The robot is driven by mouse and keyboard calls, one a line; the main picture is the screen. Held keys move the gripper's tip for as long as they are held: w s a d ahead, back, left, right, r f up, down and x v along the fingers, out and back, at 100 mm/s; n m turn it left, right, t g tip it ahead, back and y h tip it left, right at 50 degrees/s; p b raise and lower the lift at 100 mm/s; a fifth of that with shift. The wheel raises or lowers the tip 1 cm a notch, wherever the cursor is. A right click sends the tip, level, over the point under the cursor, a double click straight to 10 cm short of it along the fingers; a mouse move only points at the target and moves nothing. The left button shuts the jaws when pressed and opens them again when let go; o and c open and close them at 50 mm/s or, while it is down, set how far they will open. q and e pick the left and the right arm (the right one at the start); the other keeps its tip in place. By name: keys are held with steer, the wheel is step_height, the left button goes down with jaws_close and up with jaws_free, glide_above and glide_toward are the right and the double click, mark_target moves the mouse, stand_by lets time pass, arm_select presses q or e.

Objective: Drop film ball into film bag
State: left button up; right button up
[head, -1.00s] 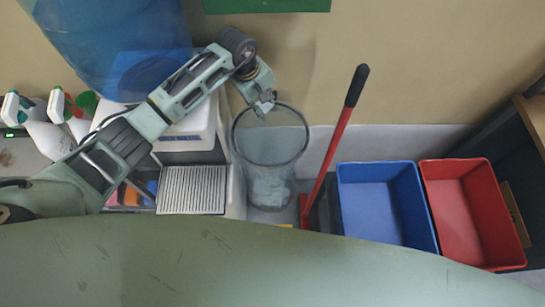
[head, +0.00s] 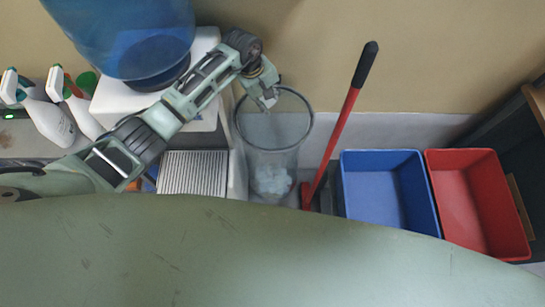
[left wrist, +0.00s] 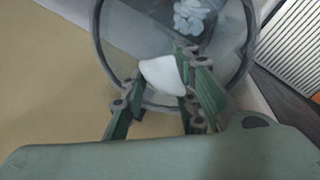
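The film bag (head: 290,130) is a clear, tall bag with a dark round rim, standing by the wall in the middle of the head view. Whitish crumpled film (head: 270,180) lies in its bottom, also visible in the left wrist view (left wrist: 190,15). My left gripper (head: 268,100) is over the rim's left part in the head view. The ball is too small to make out in the head view. My right gripper is not in view.
A red-handled broom or dustpan (head: 345,115) leans right of the bag. A blue bin (head: 390,190) and a red bin (head: 475,200) stand further right. A blue water bottle (head: 125,35) on a white dispenser (head: 110,105) and spray bottles (head: 48,115) are at left.

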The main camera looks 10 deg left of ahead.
arm_select(q)
steer(key=o, duration=0.5)
steer(key=shift+o, duration=0.2)
steer(key=v, duration=0.7)
steer(key=shift+r, duration=0.3)
